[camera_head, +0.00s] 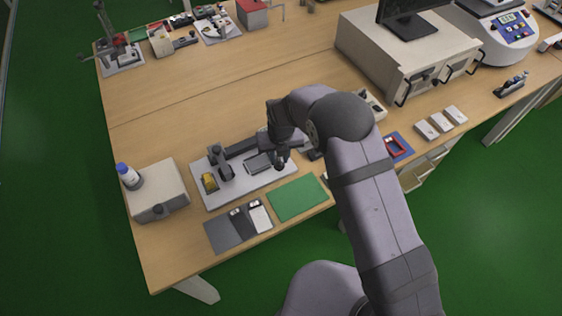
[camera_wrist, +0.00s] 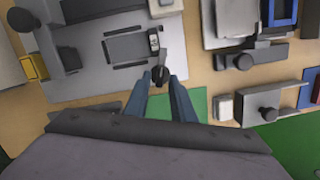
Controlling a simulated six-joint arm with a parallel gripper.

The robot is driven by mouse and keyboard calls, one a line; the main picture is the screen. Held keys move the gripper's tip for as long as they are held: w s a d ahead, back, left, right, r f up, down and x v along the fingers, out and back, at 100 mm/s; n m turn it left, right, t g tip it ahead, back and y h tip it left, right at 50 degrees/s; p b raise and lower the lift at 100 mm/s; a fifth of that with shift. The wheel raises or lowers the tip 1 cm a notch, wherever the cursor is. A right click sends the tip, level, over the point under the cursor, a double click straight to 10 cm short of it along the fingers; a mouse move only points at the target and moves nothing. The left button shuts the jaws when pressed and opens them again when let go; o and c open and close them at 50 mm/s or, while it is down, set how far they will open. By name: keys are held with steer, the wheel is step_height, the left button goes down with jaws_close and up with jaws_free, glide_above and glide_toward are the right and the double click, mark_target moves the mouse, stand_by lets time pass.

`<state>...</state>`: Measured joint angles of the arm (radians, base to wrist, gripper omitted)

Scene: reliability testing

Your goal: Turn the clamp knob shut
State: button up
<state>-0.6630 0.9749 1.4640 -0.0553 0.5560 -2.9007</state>
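The clamp knob (camera_wrist: 160,74) is small and dark, on a short lever at the edge of the light grey fixture plate (camera_wrist: 88,82). A flat grey device (camera_wrist: 126,46) lies on the plate beside the lever, between dark bars. In the wrist view my gripper (camera_wrist: 161,79) has its two bluish fingers apart, one each side of the knob. Gaps show beside the knob; I cannot tell its height relative to the fingertips. The plate also shows there (camera_head: 215,198).
A dark upright post (camera_head: 222,163) and a yellow block (camera_head: 209,182) stand on the plate's left part. A green mat (camera_head: 297,198) and a grey mat (camera_head: 226,233) lie in front. A beige box (camera_head: 160,192) with a bottle stands left.

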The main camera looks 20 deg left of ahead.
mark_target(279, 163)
steer(key=shift+r+p, duration=0.9)
steer(key=shift+r, duration=0.7)
